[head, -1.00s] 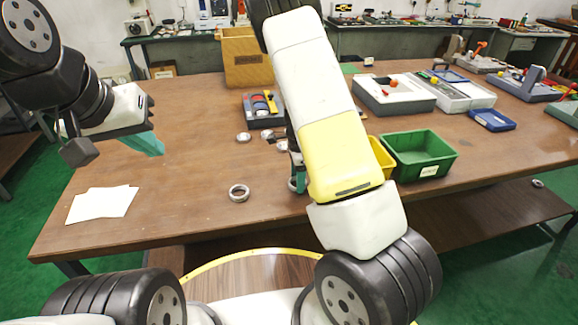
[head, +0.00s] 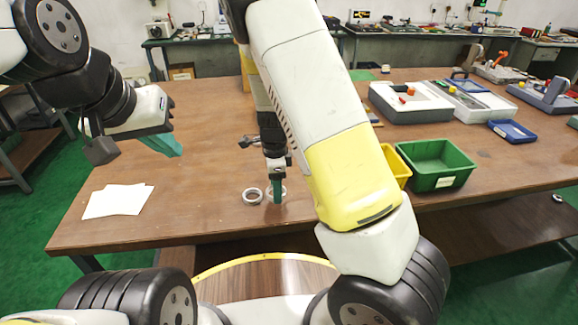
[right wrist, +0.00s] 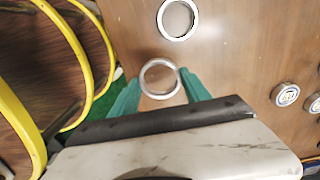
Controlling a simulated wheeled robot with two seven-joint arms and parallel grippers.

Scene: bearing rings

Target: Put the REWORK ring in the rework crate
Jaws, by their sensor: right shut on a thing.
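My right gripper (head: 277,197) is low over the front middle of the table, its teal fingers shut on a metal ring (right wrist: 160,62). The held ring shows between the fingertips in the right wrist view. In the head view it is partly hidden behind a finger. A second plain metal ring (head: 253,196) lies on the table just left of it, and also shows in the right wrist view (right wrist: 177,37). I see no readable REWORK mark. A green crate (head: 444,182) and a yellow crate (head: 402,166) stand to the right; their labels are unreadable. My left gripper (head: 165,146) hangs over the table's left side.
Several capped rings (right wrist: 286,94) lie to the right in the right wrist view. White papers (head: 117,201) lie at the table's left front. Grey trays (head: 411,101) and a blue tray (head: 512,131) lie at the back right. My right arm covers the table's middle.

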